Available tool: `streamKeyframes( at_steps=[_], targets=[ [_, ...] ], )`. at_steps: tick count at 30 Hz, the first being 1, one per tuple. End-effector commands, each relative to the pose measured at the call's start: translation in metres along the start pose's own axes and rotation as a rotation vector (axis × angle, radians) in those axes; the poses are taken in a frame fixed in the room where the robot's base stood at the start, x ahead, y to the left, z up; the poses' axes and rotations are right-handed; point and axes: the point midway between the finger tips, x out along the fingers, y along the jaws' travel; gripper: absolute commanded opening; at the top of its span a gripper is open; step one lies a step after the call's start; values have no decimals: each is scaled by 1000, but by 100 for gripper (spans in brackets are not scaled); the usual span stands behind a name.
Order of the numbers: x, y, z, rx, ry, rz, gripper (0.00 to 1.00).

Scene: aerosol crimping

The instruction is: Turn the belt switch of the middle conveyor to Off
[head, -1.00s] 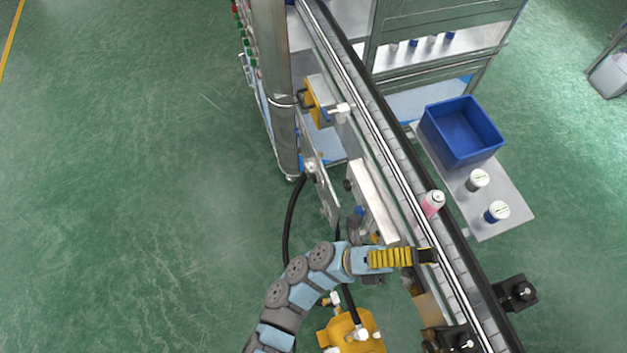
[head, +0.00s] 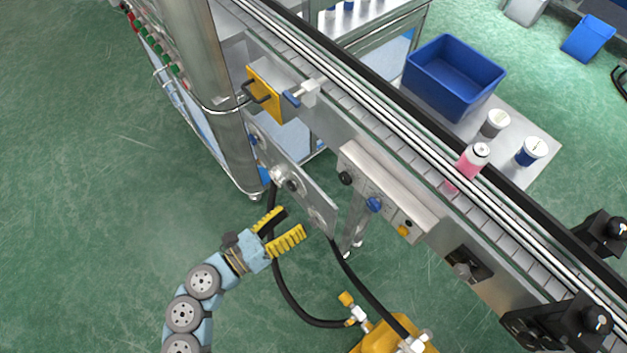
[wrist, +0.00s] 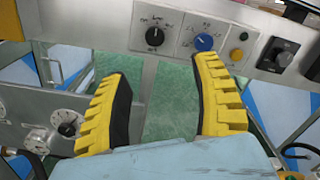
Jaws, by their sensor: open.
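The middle conveyor (head: 345,110) runs diagonally through the head view. A steel control panel (head: 390,190) on its near side carries a black knob (head: 345,178), a blue knob (head: 374,204) and a yellow button (head: 404,231). In the wrist view the black knob (wrist: 155,37) is beyond the gap between my fingers and the blue knob (wrist: 204,42) is just above the right fingertip. Labels are too small to tell which is the belt switch or its setting. My gripper (head: 285,225) is open, empty and apart from the panel, to its lower left.
A grey plate with dials (head: 290,180) stands between my gripper and the conveyor. A steel column (head: 205,60) is beyond. A pink can (head: 470,165) stands on the belt. A yellow device (head: 395,335) with black hoses lies below. Floor at left is clear.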

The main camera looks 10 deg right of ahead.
Motion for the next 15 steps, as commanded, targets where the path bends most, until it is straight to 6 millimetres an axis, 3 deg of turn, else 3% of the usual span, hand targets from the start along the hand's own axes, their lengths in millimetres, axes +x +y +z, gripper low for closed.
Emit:
streamKeyframes(
  at_steps=[7,15],
  targets=[
    [7,5,-6,23,17,11,64],
    [50,5,-8,21,16,7,64]
  ],
)
